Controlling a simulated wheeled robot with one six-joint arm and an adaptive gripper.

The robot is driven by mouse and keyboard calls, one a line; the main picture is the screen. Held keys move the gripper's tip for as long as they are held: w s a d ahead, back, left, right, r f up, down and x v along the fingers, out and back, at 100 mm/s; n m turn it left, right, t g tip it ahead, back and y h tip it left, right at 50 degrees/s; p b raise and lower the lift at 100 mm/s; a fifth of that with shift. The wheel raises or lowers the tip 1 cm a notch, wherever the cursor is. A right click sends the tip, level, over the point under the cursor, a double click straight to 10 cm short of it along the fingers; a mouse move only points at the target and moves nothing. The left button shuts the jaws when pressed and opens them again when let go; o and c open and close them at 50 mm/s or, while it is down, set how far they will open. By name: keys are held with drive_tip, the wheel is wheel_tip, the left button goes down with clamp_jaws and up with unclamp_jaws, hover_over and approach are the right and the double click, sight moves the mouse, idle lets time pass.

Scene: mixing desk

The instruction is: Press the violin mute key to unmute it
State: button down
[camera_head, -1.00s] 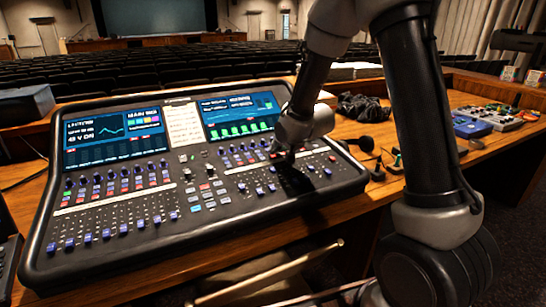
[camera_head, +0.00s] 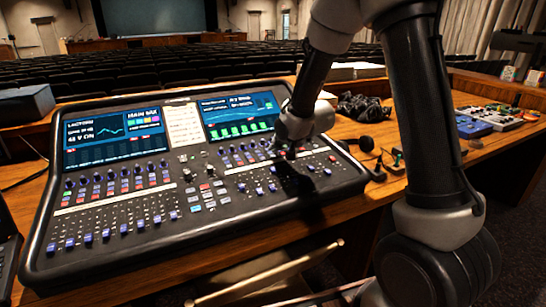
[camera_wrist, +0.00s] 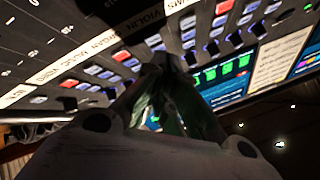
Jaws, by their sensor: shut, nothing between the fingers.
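The mixing console (camera_head: 110,255) sits on the wooden desk, with screens above rows of keys and faders. My gripper (camera_head: 292,152) is over the right key bank and hides some keys there. In the wrist view my gripper (camera_wrist: 165,68) is shut and empty, its fingertips close to the key rows. I cannot tell whether the fingertips touch a key.
Empty seats fill the hall behind.

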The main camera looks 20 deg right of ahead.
drive_tip(key=r, duration=0.5)
drive_tip(key=shift+s+d, duration=0.1)
drive_tip(key=shift+s, duration=0.2)
idle(0.9)
